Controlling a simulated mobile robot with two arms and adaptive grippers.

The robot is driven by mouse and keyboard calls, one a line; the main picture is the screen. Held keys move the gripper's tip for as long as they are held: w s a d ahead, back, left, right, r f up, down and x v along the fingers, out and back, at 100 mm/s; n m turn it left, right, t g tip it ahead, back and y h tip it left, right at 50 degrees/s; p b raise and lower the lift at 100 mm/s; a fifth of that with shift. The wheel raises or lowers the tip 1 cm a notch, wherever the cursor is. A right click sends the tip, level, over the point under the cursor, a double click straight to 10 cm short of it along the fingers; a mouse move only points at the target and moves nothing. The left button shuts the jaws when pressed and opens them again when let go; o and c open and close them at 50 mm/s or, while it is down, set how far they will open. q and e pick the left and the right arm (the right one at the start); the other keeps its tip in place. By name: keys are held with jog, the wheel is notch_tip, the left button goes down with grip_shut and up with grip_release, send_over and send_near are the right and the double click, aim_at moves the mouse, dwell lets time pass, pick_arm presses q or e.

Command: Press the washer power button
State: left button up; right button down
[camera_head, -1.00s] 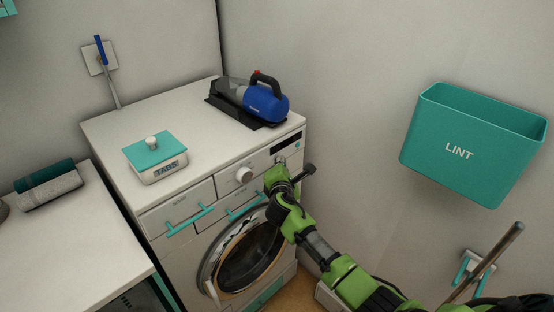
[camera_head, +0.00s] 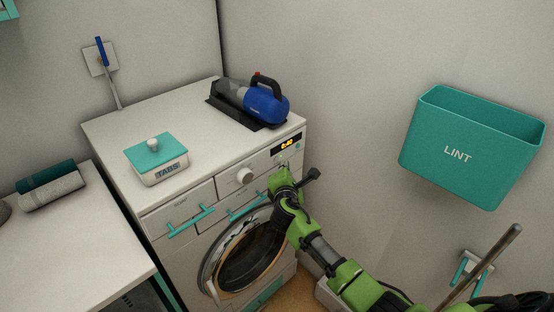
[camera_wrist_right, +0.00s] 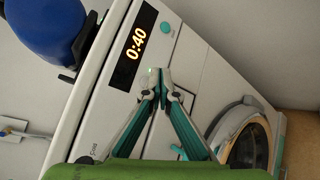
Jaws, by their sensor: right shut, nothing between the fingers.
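The white washer (camera_head: 178,252) stands in the corner, its control panel along the top front edge. Its display (camera_head: 286,144) is lit and reads 0:40, also clear in the wrist view (camera_wrist_right: 134,45). A teal round button (camera_wrist_right: 166,27) sits beside the display. In the head view the right gripper (camera_head: 279,173) is below the display, right of the white knob (camera_head: 245,175). My left gripper is not in view.
On the washer top are a blue handheld vacuum (camera_head: 264,103) and a TABS box (camera_head: 158,163) with a teal lid. Teal drawer handles (camera_head: 191,221) stick out below the panel. A teal LINT bin (camera_head: 470,150) hangs on the right wall. Rolled towels (camera_head: 48,187) lie on the left counter.

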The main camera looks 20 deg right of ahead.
pick_arm(q)
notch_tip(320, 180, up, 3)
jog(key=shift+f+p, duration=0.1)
jog(key=shift+p, duration=1.15)
pick_arm(e)
jog(key=s, duration=0.1)
jog(key=s+d, duration=0.1)
jog(key=s, duration=0.1)
jog(key=s+d, duration=0.1)
jog(key=s, duration=0.1)
jog(key=shift+s, duration=0.15)
